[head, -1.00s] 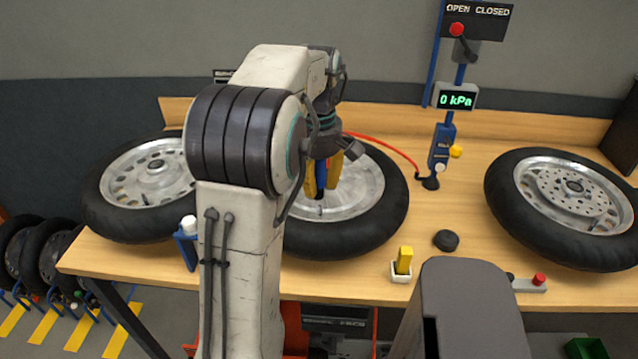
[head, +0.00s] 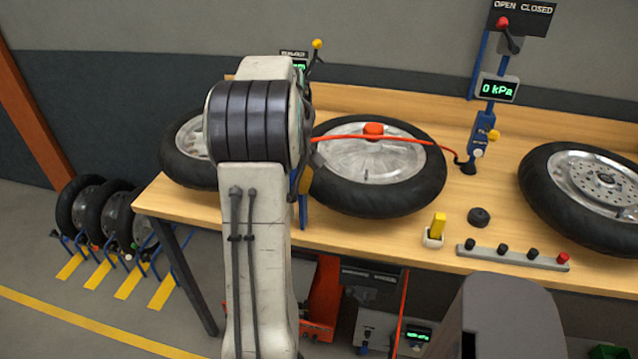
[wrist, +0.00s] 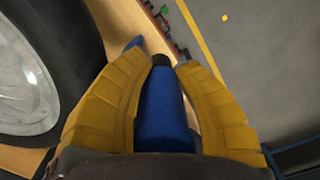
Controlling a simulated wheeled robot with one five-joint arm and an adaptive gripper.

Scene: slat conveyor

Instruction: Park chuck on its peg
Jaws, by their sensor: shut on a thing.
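The chuck (wrist: 165,112) is a blue body with a dark tip, and it lies between the yellow fingers of my gripper (wrist: 160,70) in the wrist view. My gripper is shut on it. In the head view my arm hides most of my gripper; a bit of yellow finger and a blue part of the chuck (head: 303,212) show beside the arm, left of the middle wheel. The red hose (head: 410,142) runs from there over the wheel to the bench. A small blue piece (wrist: 133,43) shows near the bench edge past the fingertips; I cannot tell whether it is the peg.
The middle tyred wheel (head: 380,205) lies flat on the wooden bench (head: 345,232). Other wheels lie left and right. A yellow piece in a white holder (head: 434,232), a black puck (head: 479,217) and a knobbed strip (head: 515,257) are near the front edge. The gauge (head: 498,88) reads 0 kPa.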

